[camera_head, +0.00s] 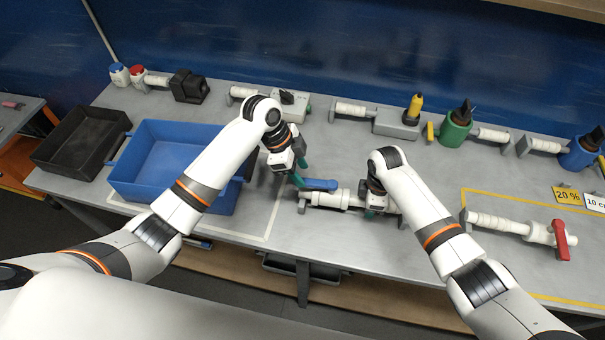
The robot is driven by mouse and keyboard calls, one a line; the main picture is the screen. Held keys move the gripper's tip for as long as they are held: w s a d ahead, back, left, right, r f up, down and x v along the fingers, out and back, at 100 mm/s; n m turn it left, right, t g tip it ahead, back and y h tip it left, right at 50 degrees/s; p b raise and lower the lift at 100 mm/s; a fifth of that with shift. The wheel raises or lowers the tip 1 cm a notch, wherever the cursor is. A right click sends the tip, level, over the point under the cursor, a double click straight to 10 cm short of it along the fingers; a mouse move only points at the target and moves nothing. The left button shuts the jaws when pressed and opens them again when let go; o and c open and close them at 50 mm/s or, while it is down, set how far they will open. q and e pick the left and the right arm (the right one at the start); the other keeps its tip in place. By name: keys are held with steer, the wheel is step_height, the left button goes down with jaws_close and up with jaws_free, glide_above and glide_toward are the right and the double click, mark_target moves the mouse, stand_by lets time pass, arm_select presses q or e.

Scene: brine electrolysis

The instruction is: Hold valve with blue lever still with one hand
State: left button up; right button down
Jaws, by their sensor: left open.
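The valve (332,199) has a white body and lies on the grey bench between my two arms. Its blue lever (320,185) lies along the top, pointing left. My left gripper (298,178) is open, with its green fingers pointing down beside the left end of the blue lever. My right gripper (370,212) points down at the right part of the valve. A green finger shows there, but the hand hides the rest, so its grip on the valve is unclear.
A blue crate (118,184) and a black crate (42,158) stand at the left. A valve with a red lever (561,240) lies at the right inside a yellow outline. Several other valves line the back of the bench (330,262).

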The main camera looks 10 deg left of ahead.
mark_target(316, 184)
arm_select(q)
steer(key=shift+x, duration=1.25)
steer(key=shift+a, duration=0.1)
jaws_close()
